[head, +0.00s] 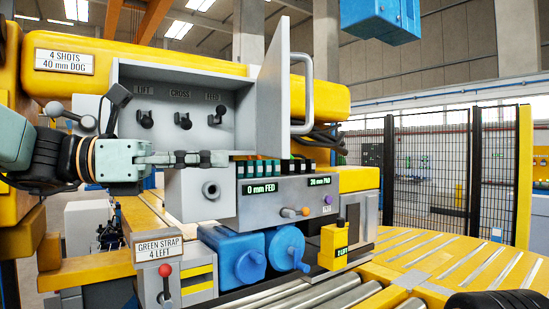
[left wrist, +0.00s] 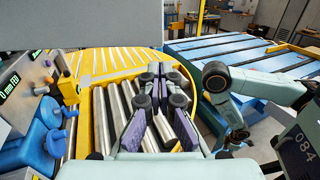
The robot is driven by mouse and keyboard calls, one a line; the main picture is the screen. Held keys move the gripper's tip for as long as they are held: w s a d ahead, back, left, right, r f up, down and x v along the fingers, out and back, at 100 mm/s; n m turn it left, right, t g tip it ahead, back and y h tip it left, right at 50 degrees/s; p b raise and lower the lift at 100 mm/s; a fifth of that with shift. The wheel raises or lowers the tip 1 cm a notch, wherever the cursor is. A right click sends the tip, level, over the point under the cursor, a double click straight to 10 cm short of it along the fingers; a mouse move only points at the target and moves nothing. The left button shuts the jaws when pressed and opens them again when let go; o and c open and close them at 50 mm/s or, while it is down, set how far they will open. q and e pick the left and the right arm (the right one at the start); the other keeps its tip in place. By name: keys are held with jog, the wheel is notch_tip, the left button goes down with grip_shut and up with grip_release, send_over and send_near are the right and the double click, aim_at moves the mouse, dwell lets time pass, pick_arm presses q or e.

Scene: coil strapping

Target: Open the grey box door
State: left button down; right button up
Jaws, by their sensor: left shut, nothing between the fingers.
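The grey box (head: 240,112) is open at the front, with levers marked LIFT (head: 145,117), CROSS (head: 183,120) and FEED (head: 216,115) inside. Its grey door (head: 270,90) stands swung out at the box's right side, with a pale bar handle (head: 303,88) on its right face. My left gripper (head: 222,158) is shut and empty, just below the box's lower edge in the picture and left of the door, apart from the handle. Its closed fingers also show in the left wrist view (left wrist: 154,88). My right arm (left wrist: 250,90) shows there; its gripper's jaws are not clear.
Rollers (head: 300,296) and a yellow slatted table (head: 430,258) lie in front and right. A black fence (head: 450,165) stands behind.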

aim_at(281, 158)
pick_arm(q)
jog(key=p+x, duration=0.1)
jog(key=x, duration=0.7)
jog(key=shift+w, duration=0.1)
jog(key=shift+w+d+p, duration=0.1)
jog(key=shift+d+p, duration=0.25)
jog(key=shift+d, duration=0.35)
jog(key=shift+a, duration=0.15)
jog(key=shift+w, duration=0.1)
